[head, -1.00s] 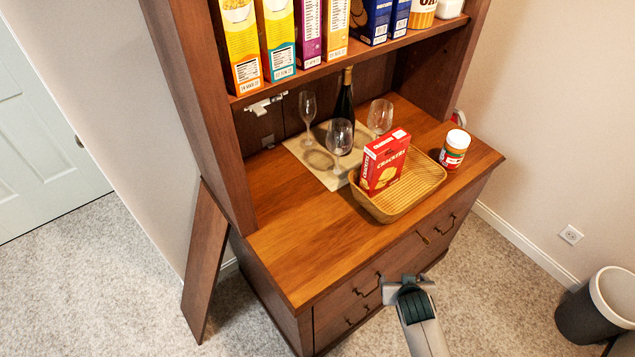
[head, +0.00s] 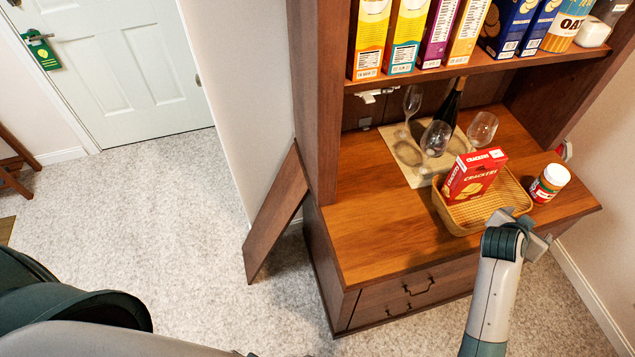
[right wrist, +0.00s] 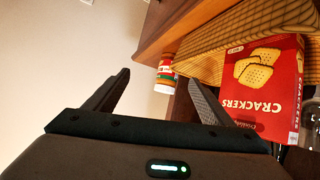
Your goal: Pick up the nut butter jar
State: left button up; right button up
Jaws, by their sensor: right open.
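The nut butter jar (head: 549,184), with a white lid and a red, white and green label, stands upright on the hutch counter at its right end, right of the basket. It also shows in the right wrist view (right wrist: 165,78), beyond and between the fingers. My right gripper (head: 534,232) is at the counter's front edge, in front of the jar and apart from it. Its fingers (right wrist: 158,85) are spread and empty. My left gripper is out of the picture; only part of my left arm shows at lower left.
A wicker basket (head: 464,219) holding a red cracker box (head: 474,177) is just left of the jar, close to my right gripper. Wine glasses (head: 436,138) and a dark bottle (head: 452,106) stand behind. A shelf (head: 465,70) with cereal boxes overhangs. The counter's left part is clear.

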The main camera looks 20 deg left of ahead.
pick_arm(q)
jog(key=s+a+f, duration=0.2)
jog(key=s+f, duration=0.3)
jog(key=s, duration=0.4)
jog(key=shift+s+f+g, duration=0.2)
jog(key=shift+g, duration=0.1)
pick_arm(e)
jog(key=w+d+r+m+t+h, duration=0.1)
jog(key=w+r, duration=0.4)
jog(key=w, duration=0.4)
jog(key=shift+r+m+t+h, duration=0.3)
jog(key=shift+r, duration=0.05)
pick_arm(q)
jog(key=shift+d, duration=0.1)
pick_arm(e)
jog(key=shift+w+d, duration=0.1)
